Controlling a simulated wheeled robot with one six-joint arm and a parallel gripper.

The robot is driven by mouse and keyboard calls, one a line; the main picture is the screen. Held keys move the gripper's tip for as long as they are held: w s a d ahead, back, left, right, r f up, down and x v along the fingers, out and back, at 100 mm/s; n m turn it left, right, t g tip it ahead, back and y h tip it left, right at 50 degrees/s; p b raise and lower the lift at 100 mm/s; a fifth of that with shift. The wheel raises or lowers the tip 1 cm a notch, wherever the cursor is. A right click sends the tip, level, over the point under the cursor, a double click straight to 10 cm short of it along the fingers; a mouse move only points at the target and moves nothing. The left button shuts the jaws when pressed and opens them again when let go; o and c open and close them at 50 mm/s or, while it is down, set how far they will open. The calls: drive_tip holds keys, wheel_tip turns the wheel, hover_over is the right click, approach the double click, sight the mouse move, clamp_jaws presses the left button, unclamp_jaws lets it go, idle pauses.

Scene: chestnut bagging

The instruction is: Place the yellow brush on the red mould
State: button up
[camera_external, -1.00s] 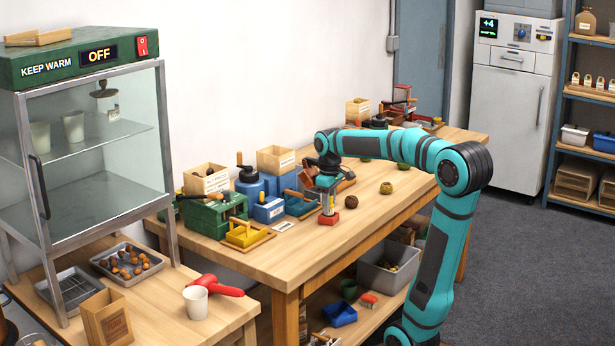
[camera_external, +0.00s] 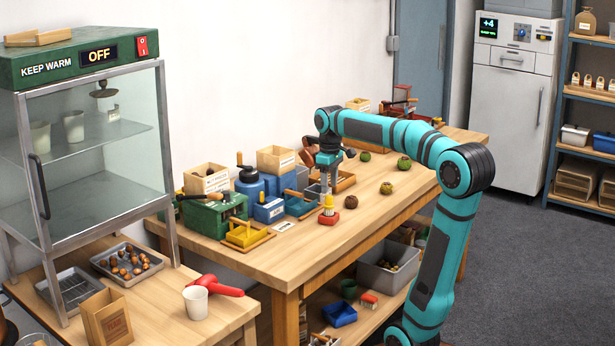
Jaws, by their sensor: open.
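The yellow brush (camera_external: 329,203) stands upright on the red mould (camera_external: 328,219), near the middle of the long wooden workbench. The brush's base touches the mould's top as far as I can see. My gripper (camera_external: 328,183) is open, just above the brush and pointing down. The fingers are small in this view, and whether their tips still overlap the brush's top is hard to tell.
A yellow tray (camera_external: 246,235), a green box (camera_external: 214,214) and blue containers (camera_external: 268,209) stand to the left of the mould. Several round dark and green things, one a brown ball (camera_external: 351,202), lie to the right. The bench front is clear.

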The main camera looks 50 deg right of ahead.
sight(328, 197)
drive_tip(key=shift+r, duration=2.4)
drive_tip(key=shift+s+a+t, duration=0.1)
drive_tip(key=shift+a+t, duration=0.3)
drive_tip(key=shift+a, duration=0.05)
drive_tip(key=s+a+r+m+t, duration=0.1)
drive_tip(key=s+a+r+t, duration=0.2)
drive_tip(key=s+a+t, duration=0.2)
drive_tip(key=s+a+r+t, duration=0.3)
drive_tip(key=a+t, duration=0.5)
drive_tip(key=t, duration=0.3)
drive_tip(key=shift+s+r+m+t, duration=0.3)
drive_tip(key=shift+s+m, duration=0.1)
drive_tip(key=shift+s, duration=0.5)
drive_tip(key=shift+a, duration=0.1)
